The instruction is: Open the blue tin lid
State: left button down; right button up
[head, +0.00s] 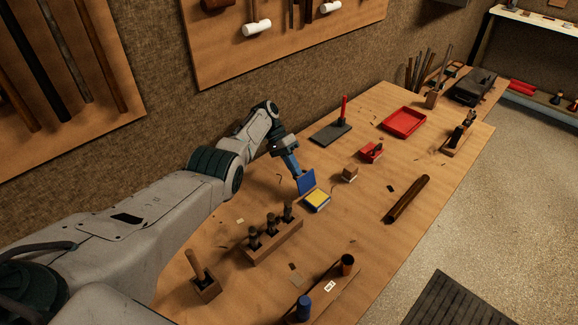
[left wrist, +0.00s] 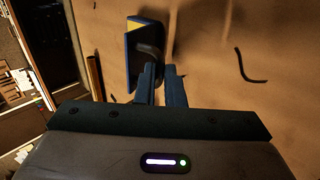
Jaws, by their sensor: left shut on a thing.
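The blue tin (head: 316,201) sits on the workbench near the middle of the head view, with yellow contents showing. Its blue lid (head: 306,180) stands raised, roughly upright, at the tin's back-left edge. My left gripper (head: 297,175) reaches down from behind the lid and is shut at it. In the left wrist view the fingers (left wrist: 161,76) are close together on a dark curved handle at the lid (left wrist: 148,38), and a strip of yellow shows beside it. My right gripper is not in view.
A wooden block (head: 350,174) and a red holder (head: 371,153) stand right of the tin. A wooden rack with dark pegs (head: 270,243) stands in front-left. A dark plate with a red rod (head: 331,132) and a red tray (head: 405,122) lie farther back. Bare bench surrounds the tin.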

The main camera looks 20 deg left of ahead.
pick_arm(q)
jog(key=shift+s+a+f, duration=0.25)
jog(key=shift+a+f, duration=0.15)
jog(key=shift+f, duration=0.3)
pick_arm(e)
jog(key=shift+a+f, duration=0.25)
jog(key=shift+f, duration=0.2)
pick_arm(q)
jog(key=c, duration=1.7)
grip_release()
jog(key=shift+a+f, duration=0.1)
jog(key=shift+o, duration=0.9)
jog(key=shift+w+a+f, duration=0.15)
jog(key=shift+w, duration=0.15)
jog(key=shift+r, duration=0.25)
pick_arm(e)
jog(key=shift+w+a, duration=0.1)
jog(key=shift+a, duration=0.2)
pick_arm(q)
jog(key=shift+r, duration=0.1)
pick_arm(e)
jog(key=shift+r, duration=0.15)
